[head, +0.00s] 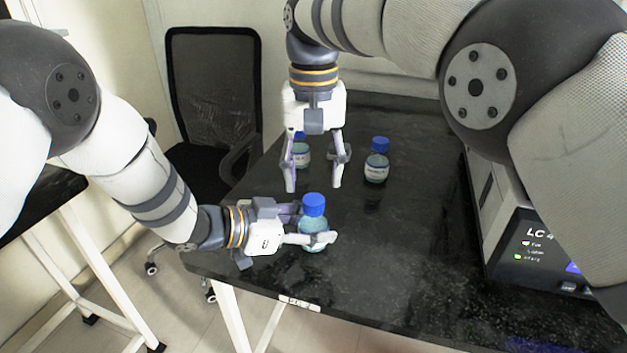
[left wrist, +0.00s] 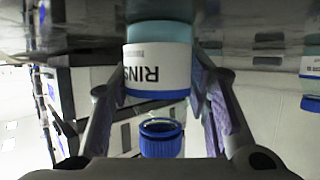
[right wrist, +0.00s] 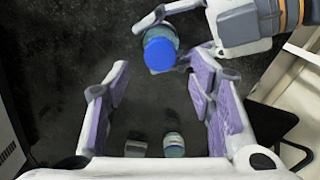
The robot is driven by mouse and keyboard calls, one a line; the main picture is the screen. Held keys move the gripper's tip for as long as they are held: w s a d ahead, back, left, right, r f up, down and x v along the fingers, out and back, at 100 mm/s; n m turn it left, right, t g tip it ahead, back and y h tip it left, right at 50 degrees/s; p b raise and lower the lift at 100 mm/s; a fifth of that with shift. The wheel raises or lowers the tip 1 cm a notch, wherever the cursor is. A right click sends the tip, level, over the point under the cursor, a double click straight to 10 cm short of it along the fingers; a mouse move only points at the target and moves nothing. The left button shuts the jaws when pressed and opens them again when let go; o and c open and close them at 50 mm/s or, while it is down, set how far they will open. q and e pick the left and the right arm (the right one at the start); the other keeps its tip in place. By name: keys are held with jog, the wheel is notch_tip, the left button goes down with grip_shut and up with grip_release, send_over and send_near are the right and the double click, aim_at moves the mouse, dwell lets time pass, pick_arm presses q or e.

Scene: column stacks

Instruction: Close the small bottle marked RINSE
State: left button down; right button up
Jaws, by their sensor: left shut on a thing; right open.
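The small bottle marked RINSE (left wrist: 158,72) is upright at the table's near left edge, with teal liquid in it. My right gripper (head: 314,186) is open and empty, pointing down, above and behind the cap.
A blue-capped bottle (head: 376,164) stands further back on the black table (head: 400,235). Another (head: 302,156) is partly hidden behind my right gripper. A boxy instrument (head: 530,250) with a screen fills the table's right. The table's middle is clear. A black chair (head: 213,95) stands behind.

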aim_at(314, 199)
jog(key=shift+c, duration=0.4)
jog(key=n, duration=0.2)
jog(key=r+n, duration=0.1)
jog(key=n, duration=0.2)
jog(key=shift+a+r, duration=0.1)
jog(key=shift+a, duration=0.1)
jog(key=n, duration=0.3)
jog(key=shift+r+n, duration=0.4)
jog(key=n, duration=0.2)
jog(key=r+n, duration=0.1)
jog(key=n, duration=0.2)
jog(key=shift+d+r+n, duration=0.2)
jog(key=shift+r+n, duration=0.05)
jog(key=shift+n, duration=0.05)
notch_tip(314, 199, down, 8)
jog(key=shift+f, duration=0.1)
